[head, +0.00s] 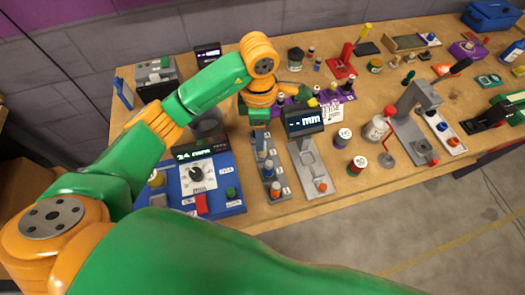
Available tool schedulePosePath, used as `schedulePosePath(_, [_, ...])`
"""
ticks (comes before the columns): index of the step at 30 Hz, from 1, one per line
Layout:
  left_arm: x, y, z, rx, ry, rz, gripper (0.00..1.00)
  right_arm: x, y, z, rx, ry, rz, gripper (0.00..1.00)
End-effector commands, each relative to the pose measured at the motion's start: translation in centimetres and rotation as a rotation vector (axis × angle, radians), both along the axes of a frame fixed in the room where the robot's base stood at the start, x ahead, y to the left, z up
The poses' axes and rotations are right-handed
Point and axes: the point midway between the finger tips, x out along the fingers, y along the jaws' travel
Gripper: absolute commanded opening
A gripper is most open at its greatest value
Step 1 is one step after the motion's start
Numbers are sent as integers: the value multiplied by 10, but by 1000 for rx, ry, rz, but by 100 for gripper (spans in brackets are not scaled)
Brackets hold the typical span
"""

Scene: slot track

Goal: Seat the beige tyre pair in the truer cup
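The blue machine (222,208) with a 24 mm display, a white dial and a red lever stands at the left front of the bench. It looks like the truer; a small yellowish piece (157,179) shows at its left, and I cannot tell if this is its cup. I cannot pick out the beige tyre pair with certainty. My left arm reaches over the machine, its orange wrist above a grey post rack (278,190). My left gripper (261,130) points down there, its fingers too small and covered to read. My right gripper is not in view.
A grey gauge with a display (303,120) stands right of the rack. Two lettered spools (343,137) (357,165), a white jar (377,128) and a grey press (412,120) lie farther right. A dark cup (207,126) is behind the machine. Small tools crowd the back.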

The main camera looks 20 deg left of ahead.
Motion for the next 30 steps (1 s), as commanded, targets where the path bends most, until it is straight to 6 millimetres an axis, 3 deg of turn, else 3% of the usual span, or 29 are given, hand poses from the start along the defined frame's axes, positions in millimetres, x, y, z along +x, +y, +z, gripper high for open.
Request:
schedulePosePath(1, [0,0,-14,0,0,0,63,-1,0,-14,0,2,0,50])
schedulePosePath(4, [0,0,-21,-1,1,0,63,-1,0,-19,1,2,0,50])
schedulePosePath(11, [3,-2,-47,-1,8,1,63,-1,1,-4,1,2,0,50])
schedulePosePath(16, [7,-4,-80,-1,5,0,63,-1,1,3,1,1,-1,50])
schedulePosePath(23, [8,-4,-87,0,-1,-1,63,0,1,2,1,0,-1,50])
schedulePosePath(24, [8,-4,-87,0,-1,-1,60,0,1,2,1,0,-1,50])
schedulePosePath(30, [8,-3,-87,0,-1,-1,6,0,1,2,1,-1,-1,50])
